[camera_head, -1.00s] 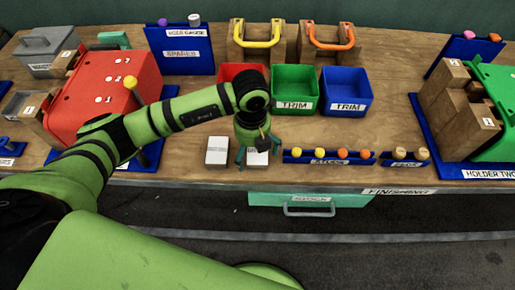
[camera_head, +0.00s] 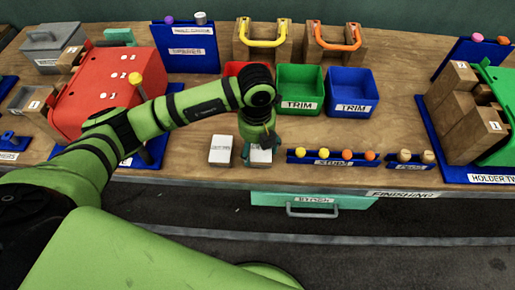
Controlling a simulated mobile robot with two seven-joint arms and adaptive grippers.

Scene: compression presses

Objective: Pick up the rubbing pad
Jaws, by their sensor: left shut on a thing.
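Two small pale blocks with white labelled tops lie side by side near the bench's front edge. The right one, apparently the rubbing pad (camera_head: 261,157), is between the fingers of my left gripper (camera_head: 260,159); its label is too small to read surely. My left gripper is shut on it, pointing down, and partly hides it. The pad looks to be at bench level; I cannot tell whether it touches the bench. The left block (camera_head: 221,149) stands free just beside the gripper. My right gripper is not in view.
A blue rack of yellow and orange studs (camera_head: 333,158) stands close to the right. Red, green (camera_head: 299,88) and blue (camera_head: 349,90) bins stand behind. A green drawer (camera_head: 315,202) is below the edge.

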